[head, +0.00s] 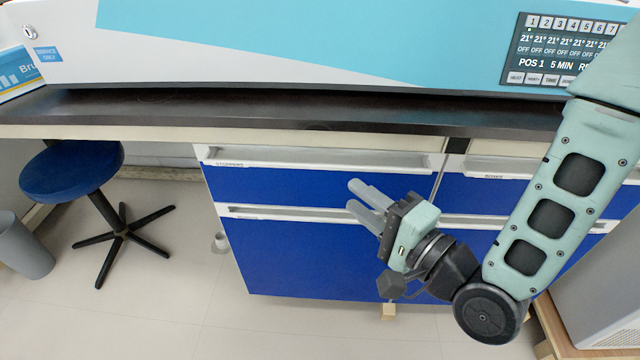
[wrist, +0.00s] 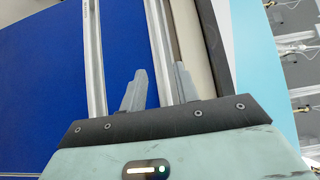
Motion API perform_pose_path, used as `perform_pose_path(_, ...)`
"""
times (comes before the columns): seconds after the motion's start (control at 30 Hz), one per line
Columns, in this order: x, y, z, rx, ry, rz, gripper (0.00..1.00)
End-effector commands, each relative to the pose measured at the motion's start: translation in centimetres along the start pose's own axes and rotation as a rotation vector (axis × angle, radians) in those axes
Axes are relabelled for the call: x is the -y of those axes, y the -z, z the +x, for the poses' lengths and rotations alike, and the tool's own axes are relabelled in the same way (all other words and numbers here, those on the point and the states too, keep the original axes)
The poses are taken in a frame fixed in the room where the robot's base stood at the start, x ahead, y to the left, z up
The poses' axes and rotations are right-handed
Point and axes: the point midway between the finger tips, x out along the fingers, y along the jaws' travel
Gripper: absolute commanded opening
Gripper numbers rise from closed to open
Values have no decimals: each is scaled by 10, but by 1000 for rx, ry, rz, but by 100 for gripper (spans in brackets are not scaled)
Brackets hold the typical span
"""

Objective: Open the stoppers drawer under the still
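The stoppers drawer (head: 290,186) is the upper left drawer under the still (head: 300,45). It has a blue front, a white handle rail (head: 330,158) along its top edge and a small label at the left reading stoppers. It looks shut, flush with the cabinet. My gripper (head: 352,195) is open and empty, its fingers in front of the right part of this drawer in the head view. In the wrist view my gripper (wrist: 160,84) has one finger on each side of the rail's line (wrist: 151,50). I cannot tell how far the fingertips are from the rail.
Another drawer (head: 485,190) sits to the right, and a larger blue front (head: 300,255) with its own rail lies below. The dark bench edge (head: 250,112) overhangs the drawers. A blue stool (head: 75,170) and grey bin (head: 22,248) stand left. The floor in front is clear.

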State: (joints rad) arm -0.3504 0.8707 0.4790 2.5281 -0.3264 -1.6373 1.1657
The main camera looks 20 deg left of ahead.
Motion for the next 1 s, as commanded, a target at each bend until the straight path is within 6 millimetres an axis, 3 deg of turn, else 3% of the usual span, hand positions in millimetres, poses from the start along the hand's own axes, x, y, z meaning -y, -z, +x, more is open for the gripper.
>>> perform_pose_path(0.17, -2, -1, 16, 0, 5, -1, 31)
perform_pose_path(0.4, 0, -1, 65, -1, 3, 0, 31)
perform_pose_path(0.6, 0, 0, 90, -1, 1, 1, 31)
perform_pose_path(1.0, 1, 0, 98, -1, 0, 1, 31)
